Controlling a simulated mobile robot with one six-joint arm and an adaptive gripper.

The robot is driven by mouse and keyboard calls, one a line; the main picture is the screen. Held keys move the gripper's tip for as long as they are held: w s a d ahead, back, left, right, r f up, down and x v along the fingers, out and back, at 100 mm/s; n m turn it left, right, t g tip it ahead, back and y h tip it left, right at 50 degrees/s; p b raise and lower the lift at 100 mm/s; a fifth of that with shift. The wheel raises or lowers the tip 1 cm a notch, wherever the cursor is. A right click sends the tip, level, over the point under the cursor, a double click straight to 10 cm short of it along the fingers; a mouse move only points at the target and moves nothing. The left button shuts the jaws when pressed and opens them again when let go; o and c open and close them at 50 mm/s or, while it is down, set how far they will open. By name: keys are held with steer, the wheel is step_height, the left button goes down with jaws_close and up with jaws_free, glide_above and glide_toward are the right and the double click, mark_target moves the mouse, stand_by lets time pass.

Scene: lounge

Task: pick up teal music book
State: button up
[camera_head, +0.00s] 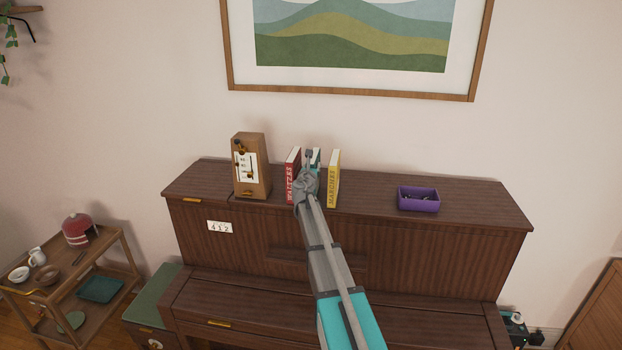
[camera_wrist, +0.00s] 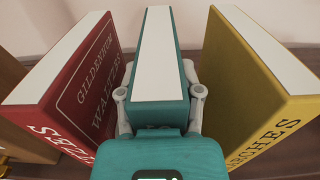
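The teal music book (camera_wrist: 158,55) stands upright on the piano top between a red book and a yellow book. Its pale page edge faces the wrist camera. In the head view only a small part of the teal book (camera_head: 316,156) shows behind my gripper (camera_head: 309,165). In the wrist view my gripper (camera_wrist: 159,75) has one finger on each side of the teal book. Both fingertips lie close against its covers, and the gripper looks shut on it. The contact faces are partly hidden. I see no clear gap under the book.
The red book (camera_head: 293,172) and yellow book (camera_head: 333,178) stand close on either side. A wooden metronome (camera_head: 251,167) is to the left, a purple tray (camera_head: 418,206) to the right. The piano top (camera_head: 470,205) is clear further right.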

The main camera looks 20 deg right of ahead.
jaws_close()
steer(key=shift+r, duration=0.1)
step_height(320, 180, up, 3)
steer(key=p, duration=0.3)
steer(key=shift+r+p, duration=0.15)
steer(key=shift+p, duration=0.15)
steer(key=v, duration=1.8)
